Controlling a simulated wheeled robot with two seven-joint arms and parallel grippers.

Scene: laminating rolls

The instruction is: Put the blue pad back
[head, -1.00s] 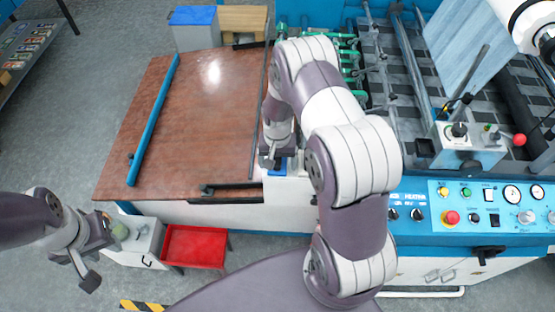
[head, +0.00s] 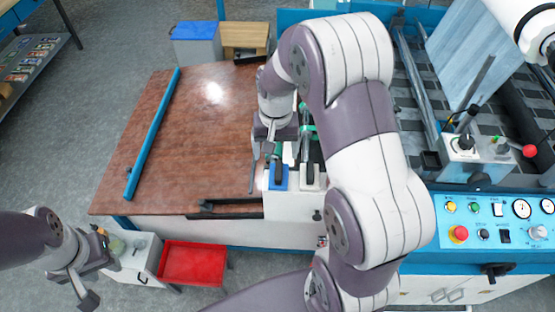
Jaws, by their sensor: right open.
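The gripper hides part of the pad. My left gripper (head: 103,281) is open and empty at the lower left, beside a small white cabinet.
The brown table (head: 185,130) has a long blue bar (head: 153,135) along its left side. A red tray (head: 193,263) stands in front. A control panel (head: 500,220) is at the right. A blue-topped box (head: 196,40) stands behind. The table's middle is clear.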

